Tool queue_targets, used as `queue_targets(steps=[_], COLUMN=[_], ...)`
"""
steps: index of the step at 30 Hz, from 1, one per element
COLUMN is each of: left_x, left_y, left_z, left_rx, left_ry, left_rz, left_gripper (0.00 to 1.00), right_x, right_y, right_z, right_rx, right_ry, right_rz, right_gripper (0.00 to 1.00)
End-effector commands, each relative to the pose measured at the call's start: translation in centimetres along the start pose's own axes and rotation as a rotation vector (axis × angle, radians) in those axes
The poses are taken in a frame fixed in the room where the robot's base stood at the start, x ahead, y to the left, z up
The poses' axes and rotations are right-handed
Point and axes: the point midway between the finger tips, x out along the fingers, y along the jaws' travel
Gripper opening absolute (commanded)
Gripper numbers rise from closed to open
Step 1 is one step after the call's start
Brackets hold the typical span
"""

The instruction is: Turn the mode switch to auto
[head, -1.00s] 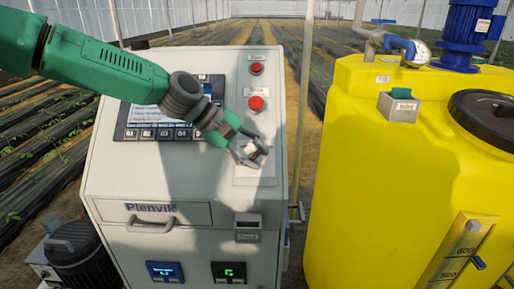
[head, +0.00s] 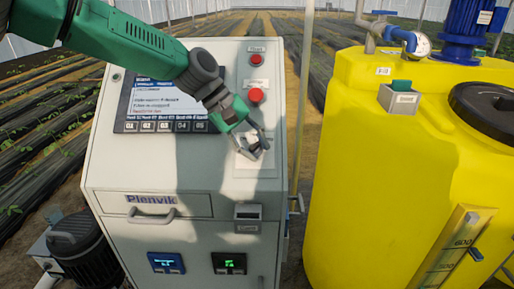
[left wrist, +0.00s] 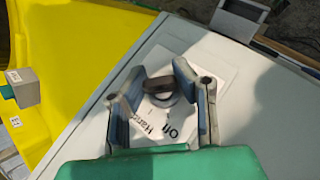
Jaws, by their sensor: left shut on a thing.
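The mode switch shows in the left wrist view as a dark knob (left wrist: 158,85) on a grey round base, on a white label plate (left wrist: 166,124). My left gripper (left wrist: 161,72) is shut on the knob, one finger on each side. In the head view the left gripper (head: 252,146) covers the switch, below the two red buttons on the cabinet's sloped front. My right gripper is not in view.
Above the switch are a red button (head: 256,95) and a smaller one (head: 257,59). A screen (head: 166,100) with keys is on the left, partly behind my arm. A yellow tank (head: 380,180) stands to the right, with a grey holder (head: 400,100) on it.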

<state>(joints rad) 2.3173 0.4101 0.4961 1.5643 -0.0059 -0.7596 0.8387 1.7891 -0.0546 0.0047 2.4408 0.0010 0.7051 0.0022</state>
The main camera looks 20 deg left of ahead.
Motion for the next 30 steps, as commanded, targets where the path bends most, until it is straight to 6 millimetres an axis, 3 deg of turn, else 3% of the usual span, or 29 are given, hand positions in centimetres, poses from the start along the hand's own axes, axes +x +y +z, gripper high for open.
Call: queue_targets(steps=[1,2,3,12,16,30], left_x=[-0.5,-0.6,-0.5,-0.2,-0.9,-10.0], left_y=[0.6,0.6,0.6,0.3,0.3,0.2], left_z=[-0.1,-0.1,-0.1,-0.2,-0.2,-0.2], left_rx=[0.004,0.004,0.004,0.000,0.000,0.002], left_ry=[0.008,0.008,0.008,0.004,0.005,0.006], left_rz=[0.015,0.015,0.014,0.006,0.007,0.010], left_gripper=[0.00,0.34,0.47,0.47,0.47,0.47], right_x=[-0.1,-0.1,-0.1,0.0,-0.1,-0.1], right_y=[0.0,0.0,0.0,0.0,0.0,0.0], right_z=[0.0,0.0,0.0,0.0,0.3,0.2], right_rx=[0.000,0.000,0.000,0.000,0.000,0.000], right_ry=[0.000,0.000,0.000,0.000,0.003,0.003], right_rz=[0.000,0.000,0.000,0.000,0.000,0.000], right_gripper=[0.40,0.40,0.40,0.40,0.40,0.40])
